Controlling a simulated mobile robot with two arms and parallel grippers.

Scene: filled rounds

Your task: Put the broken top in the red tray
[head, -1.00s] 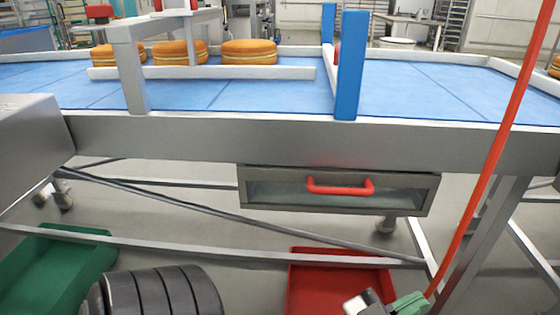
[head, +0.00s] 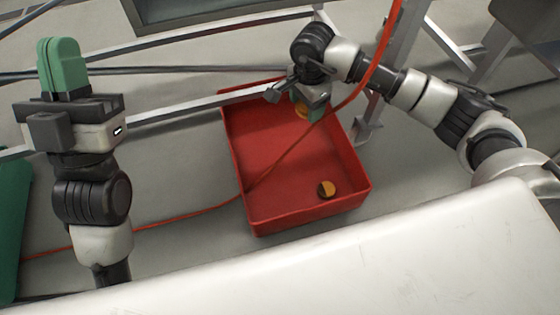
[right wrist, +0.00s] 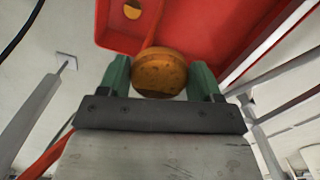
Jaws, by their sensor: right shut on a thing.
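The red tray (head: 262,215) sits on the floor in the middle of the head view. My right gripper (head: 312,112) is over its far part, shut on a round orange-brown top (right wrist: 160,72). A bit of that top (head: 301,110) shows beside the fingers in the head view. I cannot tell whether it is broken. A smaller piece (head: 326,189), part orange and part dark, lies on the tray floor near the front right; it also shows in the right wrist view (right wrist: 131,9). My left gripper (head: 62,68) is at the left, its green fingers together and empty.
A red cord (head: 190,219) runs from the upper right across the tray to the left floor. Metal frame bars (head: 200,104) pass behind the tray. A green container (head: 12,225) stands at the left edge. A pale surface (head: 350,265) fills the near foreground.

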